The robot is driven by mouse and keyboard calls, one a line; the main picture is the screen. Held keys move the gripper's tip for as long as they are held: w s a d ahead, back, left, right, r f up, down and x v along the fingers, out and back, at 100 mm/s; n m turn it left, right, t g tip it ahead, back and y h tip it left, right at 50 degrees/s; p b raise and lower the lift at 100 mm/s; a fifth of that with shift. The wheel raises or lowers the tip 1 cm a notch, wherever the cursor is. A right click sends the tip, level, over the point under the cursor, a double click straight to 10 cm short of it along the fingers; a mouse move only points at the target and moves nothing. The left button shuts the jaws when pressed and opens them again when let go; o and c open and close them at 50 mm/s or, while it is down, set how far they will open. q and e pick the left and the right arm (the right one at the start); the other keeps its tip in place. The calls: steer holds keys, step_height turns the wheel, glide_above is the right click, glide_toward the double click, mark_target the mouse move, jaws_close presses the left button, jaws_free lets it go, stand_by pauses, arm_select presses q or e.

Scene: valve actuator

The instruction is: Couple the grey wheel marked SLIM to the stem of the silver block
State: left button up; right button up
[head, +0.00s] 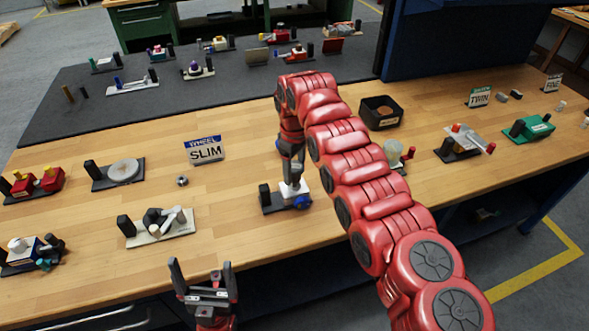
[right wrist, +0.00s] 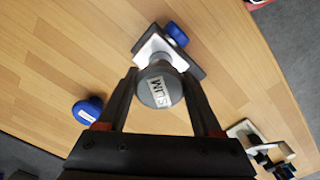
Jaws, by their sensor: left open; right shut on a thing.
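My right gripper (right wrist: 160,98) is shut on the grey wheel (right wrist: 158,92), whose white SLIM label faces the wrist camera. The wheel is over the silver block (right wrist: 150,47); it hides the stem, so I cannot tell whether they touch. In the head view the silver block (head: 294,190) sits on a dark plate with a black post and a blue part (head: 303,202). My right gripper (head: 292,172) points down right above it, and the wheel is hard to make out there. My left gripper (head: 201,268) is open and empty at the table's front edge.
A WHEEL SLIM sign (head: 205,150) stands behind, left of the block. A blue labelled knob (right wrist: 88,109) lies nearby. A pale fixture (head: 157,226) stands to the left, a black bin (head: 381,113) behind right. Bare wood lies around the block.

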steer(key=shift+b, duration=0.45)
stand_by(0.7)
steer(key=shift+f, duration=0.45)
steer(key=shift+r, duration=0.15)
steer(key=shift+r, duration=0.35)
stand_by(0.3)
